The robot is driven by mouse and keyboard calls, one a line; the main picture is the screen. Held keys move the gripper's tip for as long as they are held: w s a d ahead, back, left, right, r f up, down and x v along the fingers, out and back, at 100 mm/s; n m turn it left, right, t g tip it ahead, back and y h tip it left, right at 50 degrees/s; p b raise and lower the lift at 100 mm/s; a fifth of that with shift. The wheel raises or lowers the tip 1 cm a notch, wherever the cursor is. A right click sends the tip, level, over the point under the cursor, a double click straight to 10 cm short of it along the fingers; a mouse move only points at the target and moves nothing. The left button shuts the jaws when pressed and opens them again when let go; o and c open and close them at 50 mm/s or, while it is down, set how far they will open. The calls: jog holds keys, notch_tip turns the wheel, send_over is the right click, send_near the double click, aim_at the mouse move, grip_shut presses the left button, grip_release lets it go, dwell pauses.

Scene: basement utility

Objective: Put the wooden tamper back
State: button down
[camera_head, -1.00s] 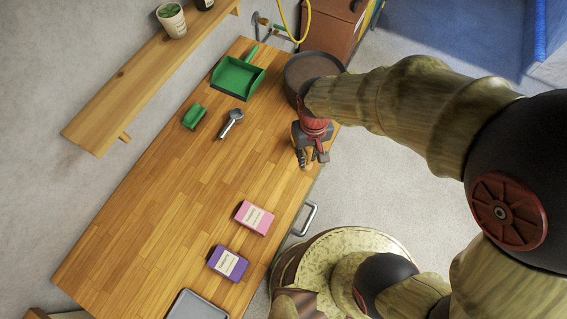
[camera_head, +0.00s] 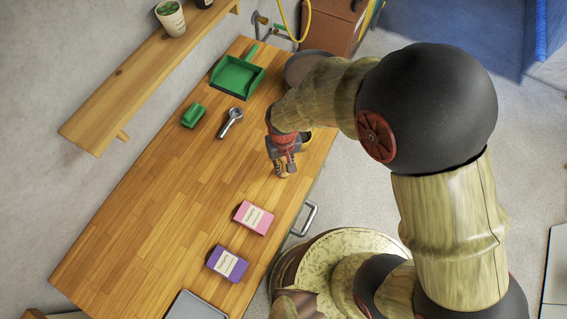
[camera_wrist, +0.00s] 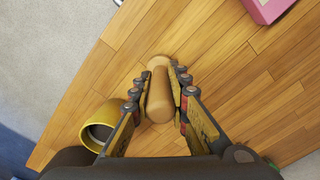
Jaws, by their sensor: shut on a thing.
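The wooden tamper (camera_wrist: 159,98) is a light-brown turned piece between my gripper's two fingers in the wrist view. Its near end is rounded and a wider end shows beyond it. My gripper (camera_wrist: 162,82) is shut on it. In the head view my gripper (camera_head: 285,170) is over the right edge area of the wooden worktop (camera_head: 170,190), and the tamper is small and mostly hidden there. I cannot tell whether the tamper touches the worktop. A yellow cup (camera_wrist: 99,128) with a dark inside stands beside my left finger; it is partly hidden behind my gripper in the head view (camera_head: 306,139).
A dark round container (camera_head: 304,67) stands at the far corner. A green dustpan (camera_head: 238,77), small green item (camera_head: 193,115) and metal scoop (camera_head: 231,122) lie left of my gripper. Pink (camera_head: 254,217) and purple (camera_head: 227,263) boxes and a grey tray (camera_head: 196,306) are nearer. The worktop's middle is clear.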

jog(key=shift+f, duration=0.1)
jog(key=c, duration=1.7)
grip_release()
